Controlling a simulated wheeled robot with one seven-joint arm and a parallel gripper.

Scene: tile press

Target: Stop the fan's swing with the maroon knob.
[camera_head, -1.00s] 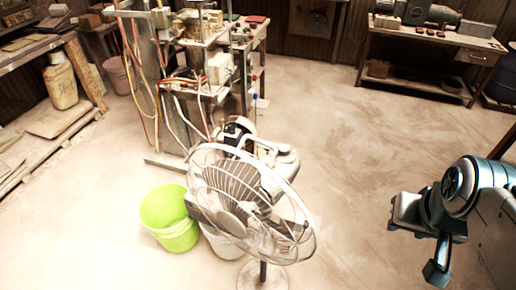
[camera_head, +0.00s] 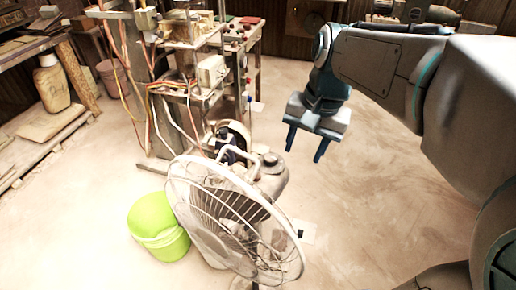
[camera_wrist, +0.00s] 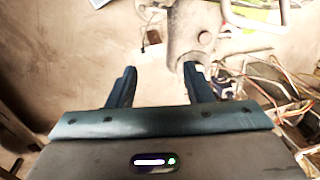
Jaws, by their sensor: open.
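The standing fan (camera_head: 212,222), with its wire cage facing front, stands in the middle of the head view. Its pale motor housing (camera_head: 270,180) is behind the cage, with a small dark knob (camera_head: 270,158) on top; I cannot tell for sure that this is the maroon one. My gripper (camera_head: 305,153) is open and empty, pointing down to the right of the housing and apart from it. In the wrist view, the fingers of my gripper (camera_wrist: 159,72) are spread, with the grey fan housing (camera_wrist: 188,30) beyond the right finger.
A green bucket (camera_head: 158,226) stands left of the fan. Behind it is a machine stand (camera_head: 150,100) with hanging hoses and cables. A bench with clutter is at far left. The floor right of the fan is open.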

